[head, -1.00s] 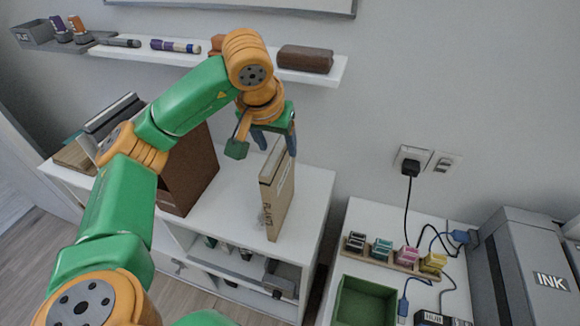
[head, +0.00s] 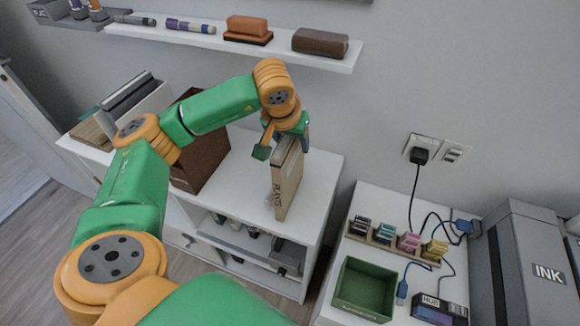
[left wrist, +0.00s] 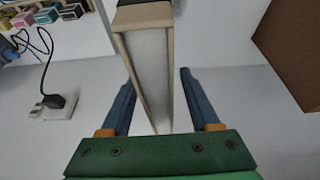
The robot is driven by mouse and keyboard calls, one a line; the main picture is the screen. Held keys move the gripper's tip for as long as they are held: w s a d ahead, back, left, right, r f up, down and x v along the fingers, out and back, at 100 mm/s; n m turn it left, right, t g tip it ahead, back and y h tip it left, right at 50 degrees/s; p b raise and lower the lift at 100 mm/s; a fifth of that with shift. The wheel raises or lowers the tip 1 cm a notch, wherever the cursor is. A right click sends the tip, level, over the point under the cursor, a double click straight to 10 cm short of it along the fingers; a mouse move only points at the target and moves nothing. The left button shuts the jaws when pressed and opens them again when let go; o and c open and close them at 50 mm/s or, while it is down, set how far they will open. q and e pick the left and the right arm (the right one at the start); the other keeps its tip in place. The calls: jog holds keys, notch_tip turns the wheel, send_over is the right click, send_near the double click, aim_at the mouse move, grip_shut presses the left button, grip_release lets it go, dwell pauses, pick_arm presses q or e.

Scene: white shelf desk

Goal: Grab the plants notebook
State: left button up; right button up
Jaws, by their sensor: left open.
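The plants notebook (head: 287,185) is a tan, book-like item standing upright on the white shelf desk, with dark lettering low on its spine. It also shows in the left wrist view (left wrist: 147,70) from above, as a pale block between tan covers. My left gripper (head: 287,146) is over the notebook's top. In the left wrist view its two blue fingers (left wrist: 156,100) are open, one on each side of the notebook, with a visible gap on both sides. My right gripper is not in view.
A brown box (head: 203,160) stands left of the notebook on the desk top (head: 240,190). A wall shelf (head: 335,58) with erasers and markers is above. A green bin (head: 364,290) and an ink printer (head: 525,265) are at the right.

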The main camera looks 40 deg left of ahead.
pick_arm(q)
jog(key=shift+w+f, duration=0.1)
jog(key=shift+f, duration=0.15)
grip_shut()
dwell(1.5)
